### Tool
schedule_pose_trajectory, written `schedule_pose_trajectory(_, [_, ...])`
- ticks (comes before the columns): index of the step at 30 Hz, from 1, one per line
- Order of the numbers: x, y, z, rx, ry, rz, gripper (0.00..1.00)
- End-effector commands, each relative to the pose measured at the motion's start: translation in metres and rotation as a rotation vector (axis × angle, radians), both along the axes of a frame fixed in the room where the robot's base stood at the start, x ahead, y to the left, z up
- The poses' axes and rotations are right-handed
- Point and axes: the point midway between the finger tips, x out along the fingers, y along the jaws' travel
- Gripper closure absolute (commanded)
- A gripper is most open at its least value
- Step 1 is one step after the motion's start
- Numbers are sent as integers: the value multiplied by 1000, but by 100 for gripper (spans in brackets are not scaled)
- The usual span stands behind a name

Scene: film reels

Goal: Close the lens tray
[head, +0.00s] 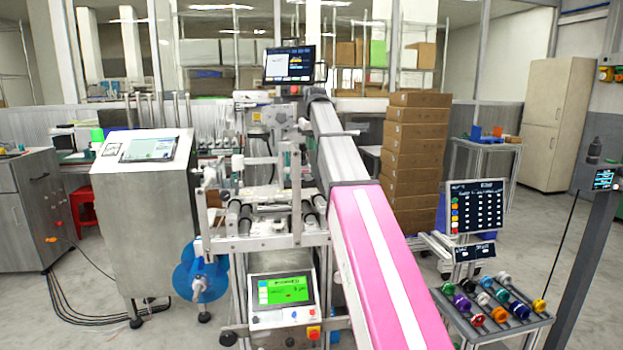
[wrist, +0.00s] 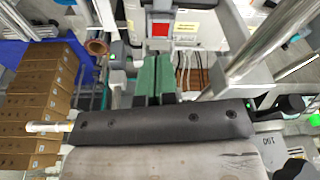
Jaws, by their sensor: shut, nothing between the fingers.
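I cannot make out for certain which thing is the lens tray. My gripper (wrist: 157,72) shows in the wrist view as two green fingers side by side, shut and empty. A dark bolted bar and a grey worn surface fill the bottom of that view. In the head view my arm reaches over the centre machine (head: 270,243), and I cannot clearly pick out my gripper there.
The centre machine has rollers and a green screen (head: 284,290). A steel cabinet (head: 152,215) stands left. Stacked cardboard boxes (head: 415,150) stand behind, and also show in the wrist view (wrist: 40,105). A grey rack (head: 500,335) with several coloured round pieces is at lower right.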

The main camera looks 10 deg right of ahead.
Motion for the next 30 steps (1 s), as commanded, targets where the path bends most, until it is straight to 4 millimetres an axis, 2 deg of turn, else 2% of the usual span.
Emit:
schedule_pose_trajectory(1, [-18,-6,-7,6,-24,74,100])
schedule_pose_trajectory(12, [-99,-28,-30,-22,-324,758,100])
schedule_pose_trajectory(16, [-121,-32,-34,-64,-432,946,100])
schedule_pose_trajectory(22, [-137,-36,-35,-118,-531,1101,100])
schedule_pose_trajectory(26, [-137,-35,-37,-129,-546,1127,100])
schedule_pose_trajectory(30, [-130,-30,-48,-128,-545,1129,100])
